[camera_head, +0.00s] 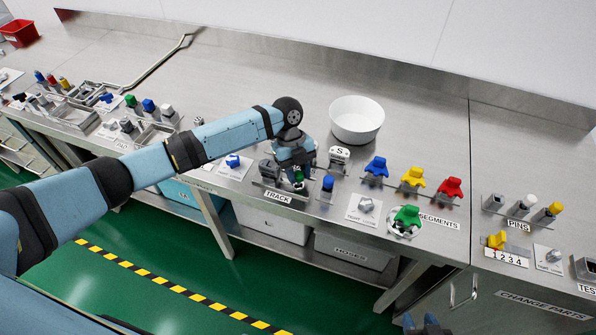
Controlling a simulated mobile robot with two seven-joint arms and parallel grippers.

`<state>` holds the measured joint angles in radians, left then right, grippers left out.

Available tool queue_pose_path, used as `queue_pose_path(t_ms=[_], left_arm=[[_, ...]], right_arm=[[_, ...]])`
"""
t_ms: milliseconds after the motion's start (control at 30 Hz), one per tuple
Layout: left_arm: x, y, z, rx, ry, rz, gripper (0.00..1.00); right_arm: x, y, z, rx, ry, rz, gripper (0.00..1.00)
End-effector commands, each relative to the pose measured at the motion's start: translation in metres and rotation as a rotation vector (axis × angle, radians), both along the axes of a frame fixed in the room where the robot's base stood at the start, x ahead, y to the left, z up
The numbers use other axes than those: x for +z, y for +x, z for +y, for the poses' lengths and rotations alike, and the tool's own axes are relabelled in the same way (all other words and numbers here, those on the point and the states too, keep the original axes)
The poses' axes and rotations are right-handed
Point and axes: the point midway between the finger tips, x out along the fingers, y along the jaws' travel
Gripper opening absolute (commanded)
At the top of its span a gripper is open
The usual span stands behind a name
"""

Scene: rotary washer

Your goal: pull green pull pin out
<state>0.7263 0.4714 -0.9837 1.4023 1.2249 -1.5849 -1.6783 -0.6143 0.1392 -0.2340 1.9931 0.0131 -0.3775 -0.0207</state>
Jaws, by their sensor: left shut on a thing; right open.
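My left arm reaches in from the left to the track station, beside the label reading TRACK (278,196). My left gripper (298,182) points down there and is shut on the small green pull pin (299,176). Only a little green shows between the fingers; the gripper hides the rest, so I cannot tell how deep the pin sits. A blue-topped pin (328,183) stands just to the right, apart from the gripper. My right gripper (424,324) shows only partly at the bottom edge, open and well away from the bench.
A white bowl (357,121) stands behind the track. The steel bench behind the bowl is clear.

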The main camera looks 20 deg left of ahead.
Motion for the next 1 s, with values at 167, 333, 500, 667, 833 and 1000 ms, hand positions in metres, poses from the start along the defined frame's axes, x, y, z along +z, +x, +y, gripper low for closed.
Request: queue_pose_path(t_ms=[167,333,500,667,833,1000], left_arm=[[0.016,0.000,0.000,0.000,-0.001,-0.001,0.00],[0.024,0.000,0.000,0.000,-0.001,0.002,0.00],[0.024,0.001,0.000,-0.001,-0.002,0.000,0.00],[0.023,0.001,0.000,0.000,-0.001,-0.001,0.56],[0.023,0.000,0.000,0.000,-0.001,0.001,0.56],[0.028,0.003,0.002,0.000,0.000,-0.001,0.56]], right_arm=[[0.013,0.000,0.000,0.001,0.001,0.000,0.43],[0.020,0.001,0.001,0.001,0.002,-0.005,0.43],[0.018,0.001,0.001,0.001,0.002,-0.005,0.43],[0.016,0.000,0.001,0.002,0.001,-0.001,0.43],[0.015,0.000,0.001,0.002,0.001,0.002,0.43],[0.013,0.000,0.001,0.001,0.000,0.002,0.43]])
